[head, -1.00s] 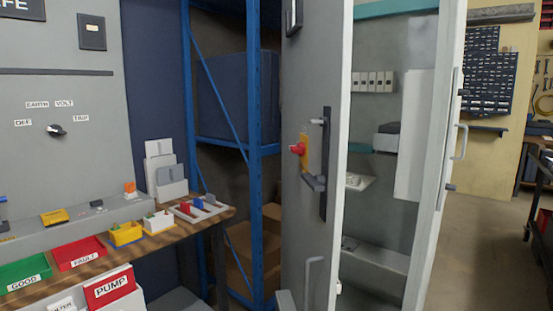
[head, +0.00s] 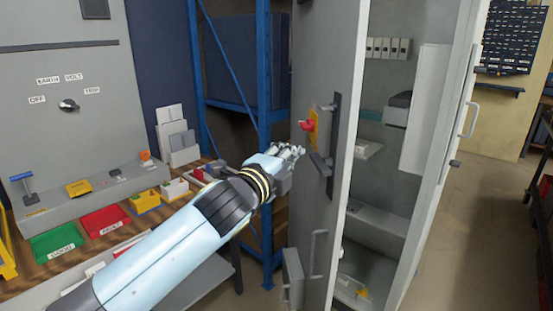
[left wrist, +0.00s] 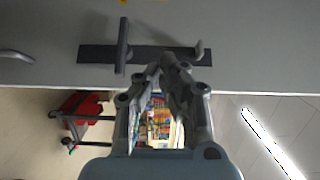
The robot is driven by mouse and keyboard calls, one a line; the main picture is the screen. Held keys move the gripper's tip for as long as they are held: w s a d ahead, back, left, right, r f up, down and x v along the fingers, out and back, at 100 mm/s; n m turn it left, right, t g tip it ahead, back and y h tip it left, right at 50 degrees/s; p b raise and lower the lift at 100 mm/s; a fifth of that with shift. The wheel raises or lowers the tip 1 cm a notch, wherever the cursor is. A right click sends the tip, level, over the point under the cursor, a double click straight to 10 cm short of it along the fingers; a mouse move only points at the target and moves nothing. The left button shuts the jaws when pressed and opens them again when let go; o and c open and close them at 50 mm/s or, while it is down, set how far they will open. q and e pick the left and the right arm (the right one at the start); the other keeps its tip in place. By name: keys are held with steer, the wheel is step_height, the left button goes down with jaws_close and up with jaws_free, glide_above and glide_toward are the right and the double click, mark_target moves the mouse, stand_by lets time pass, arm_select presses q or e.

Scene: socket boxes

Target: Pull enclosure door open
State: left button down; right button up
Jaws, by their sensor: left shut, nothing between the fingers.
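The grey enclosure door (head: 310,215) stands partly open, with the enclosure's inside (head: 385,150) showing to its right. On its face are a red knob on a yellow plate (head: 313,127) and a dark handle plate (head: 330,150) with a lever. My left gripper (head: 298,151) is shut and empty, just left of the dark plate. In the left wrist view, the gripper (left wrist: 165,68) points at the door's face (left wrist: 230,25), with its tips over the lower edge of the dark plate (left wrist: 145,55). I cannot tell whether they touch. My right gripper is out of view.
A bench with a green bin (head: 56,243), a red bin (head: 105,220) and small parts stands at left, under my left arm. A blue shelf rack (head: 264,70) is behind the gripper. Clear floor (head: 475,220) lies right of the enclosure.

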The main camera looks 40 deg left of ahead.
arm_select(q)
steer(key=shift+a, duration=1.9)
steer(key=shift+w, duration=0.1)
stand_by(0.5)
